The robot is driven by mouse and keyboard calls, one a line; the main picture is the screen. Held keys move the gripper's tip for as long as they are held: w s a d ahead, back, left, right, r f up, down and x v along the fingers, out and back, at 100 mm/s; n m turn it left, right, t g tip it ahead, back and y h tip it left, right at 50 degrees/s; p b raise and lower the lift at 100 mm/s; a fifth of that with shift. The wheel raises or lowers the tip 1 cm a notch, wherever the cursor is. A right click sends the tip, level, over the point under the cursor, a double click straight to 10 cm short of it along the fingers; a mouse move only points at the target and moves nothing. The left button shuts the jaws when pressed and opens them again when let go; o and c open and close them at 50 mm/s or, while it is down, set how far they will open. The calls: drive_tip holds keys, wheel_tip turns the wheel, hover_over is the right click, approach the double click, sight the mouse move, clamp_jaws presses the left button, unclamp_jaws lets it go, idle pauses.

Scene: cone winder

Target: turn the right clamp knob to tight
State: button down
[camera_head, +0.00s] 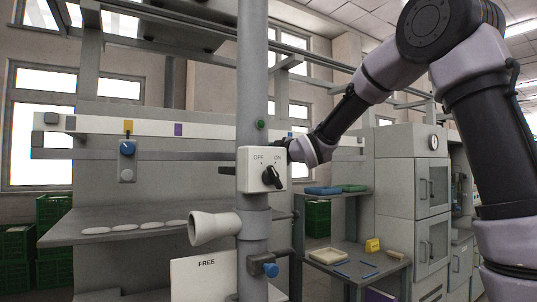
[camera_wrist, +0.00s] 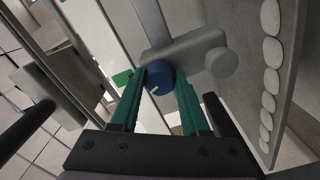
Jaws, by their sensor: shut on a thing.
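The clamp knob (camera_wrist: 158,72) is blue and round with a white pointer line, on a grey plate (camera_wrist: 195,47) in the wrist view. A grey round disc (camera_wrist: 223,63) sits beside it on the plate. My gripper (camera_wrist: 161,84) has its two teal fingers on either side of the knob, shut on it. In the head view my arm reaches in from the right, and the fingers and this knob are hidden behind the pipe and switch box. Another blue knob (camera_head: 127,148) is in plain view at the left, under a yellow tag (camera_head: 128,127).
A grey upright pipe (camera_head: 252,75) carries a white OFF/ON switch box (camera_head: 262,155) with a black knob, close to my wrist. A white horn (camera_head: 213,228) and a FREE sign (camera_head: 204,279) are lower. White discs (camera_head: 125,227) lie on a shelf. A side table (camera_head: 345,258) stands right.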

drive_tip(key=shift+n, duration=1.7)
drive_tip(key=shift+c, duration=1.9)
unclamp_jaws()
drive_tip(key=v, duration=1.1)
drive_tip(key=shift+w, duration=0.1)
